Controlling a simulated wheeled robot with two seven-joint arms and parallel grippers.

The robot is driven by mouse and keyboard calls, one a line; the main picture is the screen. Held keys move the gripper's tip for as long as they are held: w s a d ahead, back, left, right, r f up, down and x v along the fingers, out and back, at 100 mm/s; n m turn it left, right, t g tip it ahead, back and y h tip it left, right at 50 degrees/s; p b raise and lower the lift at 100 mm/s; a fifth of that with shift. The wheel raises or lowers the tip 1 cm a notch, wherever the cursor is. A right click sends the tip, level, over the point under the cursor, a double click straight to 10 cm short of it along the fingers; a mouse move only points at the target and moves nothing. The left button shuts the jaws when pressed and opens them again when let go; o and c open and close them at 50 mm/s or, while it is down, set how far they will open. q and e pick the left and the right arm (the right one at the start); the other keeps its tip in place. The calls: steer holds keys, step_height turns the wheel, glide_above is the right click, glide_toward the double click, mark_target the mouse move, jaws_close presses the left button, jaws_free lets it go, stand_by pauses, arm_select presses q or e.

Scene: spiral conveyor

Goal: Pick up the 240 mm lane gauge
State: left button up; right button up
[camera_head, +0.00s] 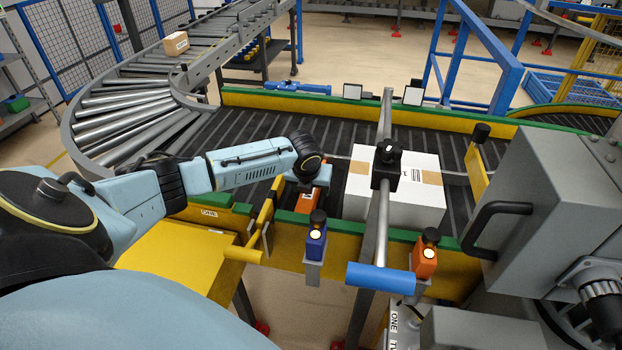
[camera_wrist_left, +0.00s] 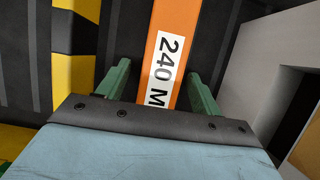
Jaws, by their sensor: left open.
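The 240 mm lane gauge is an orange bar (camera_wrist_left: 178,20) with a white label reading "240 M" in the left wrist view. It lies over the dark rollers and runs away between my left gripper's green fingers (camera_wrist_left: 156,78). The fingers are open, one on each side of the bar, with a visible gap on both sides. In the head view, my left gripper (camera_head: 309,178) is over the bar, whose orange end (camera_head: 305,200) shows below it; the rest is hidden by the gripper. My right gripper is not in view.
A white carton (camera_head: 400,195) stands on the roller conveyor just right of the gauge. A yellow rail with green edging (camera_head: 345,235) bounds the near side. A post with a blue handle (camera_head: 381,275) and a blue sensor block (camera_head: 316,243) stand close by.

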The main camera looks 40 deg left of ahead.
arm_select(q)
steer(key=c, duration=1.1)
